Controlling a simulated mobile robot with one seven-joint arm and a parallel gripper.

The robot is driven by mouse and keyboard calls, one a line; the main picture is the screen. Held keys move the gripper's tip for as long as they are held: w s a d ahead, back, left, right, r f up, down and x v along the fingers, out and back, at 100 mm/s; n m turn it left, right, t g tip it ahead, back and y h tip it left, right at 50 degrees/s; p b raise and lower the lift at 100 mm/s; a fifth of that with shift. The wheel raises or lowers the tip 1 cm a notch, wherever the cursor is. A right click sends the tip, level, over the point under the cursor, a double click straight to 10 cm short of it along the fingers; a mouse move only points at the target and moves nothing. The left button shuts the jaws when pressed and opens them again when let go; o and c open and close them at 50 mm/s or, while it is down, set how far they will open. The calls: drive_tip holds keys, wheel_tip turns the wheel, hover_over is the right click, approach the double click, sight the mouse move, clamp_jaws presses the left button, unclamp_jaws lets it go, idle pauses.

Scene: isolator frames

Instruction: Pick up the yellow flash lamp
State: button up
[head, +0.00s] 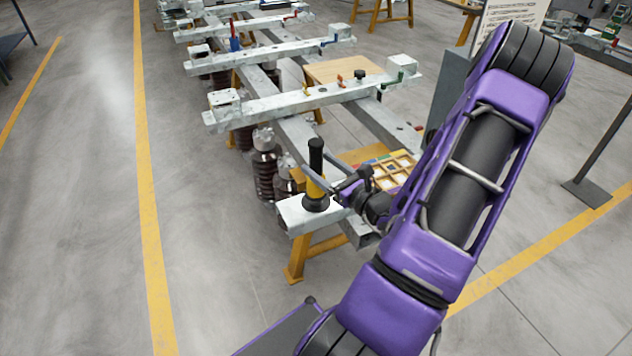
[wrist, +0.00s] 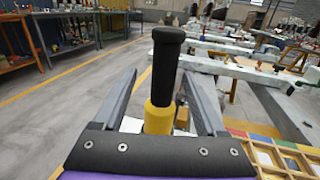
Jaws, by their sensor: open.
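The yellow flash lamp (head: 316,186) has a black upper part and a wide dark base. It stands upright on the near end of a pale metal beam (head: 290,212) in the head view. In the wrist view the lamp (wrist: 158,118) rises between the two fingers of my gripper (wrist: 160,100). The fingers are spread, with visible room on both sides of the lamp. In the head view my gripper (head: 331,178) is at the lamp from the right, partly hidden by the lamp and my wrist. The lamp's base is hidden in the wrist view.
A wooden compartment tray (head: 388,170) lies just behind my wrist. Several metal crossbeams (head: 310,100) with small parts extend behind the lamp. Dark ribbed insulators (head: 265,170) stand left of the beam. The floor on the left is clear.

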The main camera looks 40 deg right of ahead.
drive_tip(key=shift+w+d+r, duration=0.1)
drive_tip(key=shift+w+r, duration=0.1)
drive_tip(key=shift+w, duration=1.3)
drive_tip(key=shift+w+d+r, duration=0.1)
drive_tip(key=shift+w+r, duration=0.1)
drive_tip(key=shift+w, duration=1.25)
clamp_jaws()
drive_tip(key=shift+r, duration=0.1)
